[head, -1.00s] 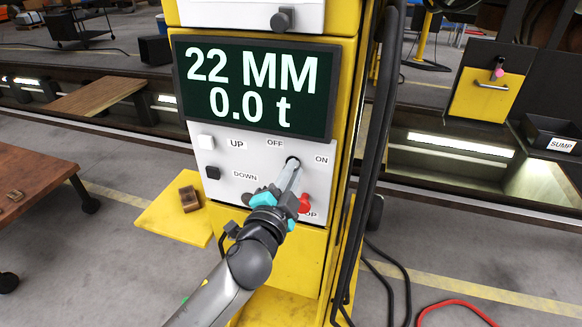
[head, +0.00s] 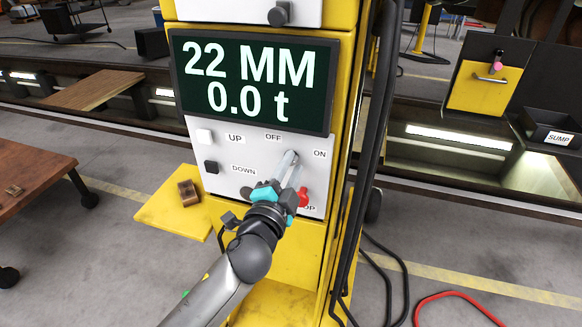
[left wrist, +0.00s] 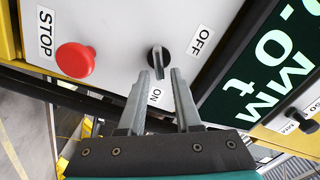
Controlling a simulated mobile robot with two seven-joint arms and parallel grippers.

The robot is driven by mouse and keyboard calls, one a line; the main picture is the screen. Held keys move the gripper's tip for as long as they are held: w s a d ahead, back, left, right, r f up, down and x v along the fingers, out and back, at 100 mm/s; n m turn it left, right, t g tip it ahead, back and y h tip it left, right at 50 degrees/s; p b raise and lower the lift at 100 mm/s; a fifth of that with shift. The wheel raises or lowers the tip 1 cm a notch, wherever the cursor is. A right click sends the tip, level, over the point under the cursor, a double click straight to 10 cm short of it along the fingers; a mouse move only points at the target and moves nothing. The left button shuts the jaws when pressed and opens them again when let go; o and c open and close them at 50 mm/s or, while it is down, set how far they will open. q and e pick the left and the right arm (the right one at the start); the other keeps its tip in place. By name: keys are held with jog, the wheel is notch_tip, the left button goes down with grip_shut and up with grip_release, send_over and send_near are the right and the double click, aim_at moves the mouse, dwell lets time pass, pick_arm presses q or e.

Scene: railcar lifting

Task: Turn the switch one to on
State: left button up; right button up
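The switch is a black rotary knob with a grey handle (left wrist: 158,60) on the white panel (head: 225,180), between the OFF and ON labels. In the left wrist view its handle points toward the ON label (left wrist: 156,95). My left gripper (left wrist: 160,73) is open, one finger on each side of the handle, with a visible gap on both sides. In the head view the left gripper (head: 290,158) is at the panel and mostly hides the knob. My right gripper is not in view.
The red STOP button (left wrist: 75,60) sits close beside the knob and shows in the head view (head: 303,197). A white UP button (head: 204,136) and black DOWN button (head: 211,167) are on the left. The display (head: 250,82) reads 22 MM and 0.0 t. Black cables (head: 372,150) run along the right side.

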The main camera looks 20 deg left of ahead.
pick_arm(q)
jog(key=shift+o, duration=0.6)
jog(key=shift+s+f, duration=0.1)
jog(key=shift+s, duration=0.5)
jog(key=s+b, duration=0.3)
jog(key=s, duration=1.1)
jog(key=shift+a, duration=0.25)
